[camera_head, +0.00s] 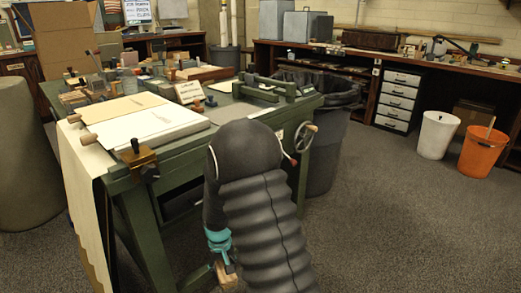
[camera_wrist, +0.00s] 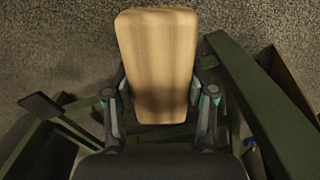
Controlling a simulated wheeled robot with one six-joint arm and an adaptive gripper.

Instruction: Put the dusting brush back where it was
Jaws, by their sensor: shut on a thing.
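The dusting brush shows in the wrist view as a pale wooden block (camera_wrist: 157,55), held lengthwise and pointing away from the palm. My gripper (camera_wrist: 163,108) is shut on its near end, one finger on each side. Bristles cannot be made out. In the head view my gripper (camera_head: 224,266) hangs low in front of the green press table, and a small piece of the wooden brush (camera_head: 227,278) shows beneath it. My arm hides part of the table front. I cannot tell where the brush stood before.
The green press table (camera_head: 200,150) carries papers, a small sign (camera_head: 190,92) and several blocks. A handwheel (camera_head: 304,137) sticks out at its right. A dark bin (camera_head: 330,150) stands behind it. A white bin (camera_head: 437,135) and an orange bucket (camera_head: 482,152) stand right. Carpet at right is clear.

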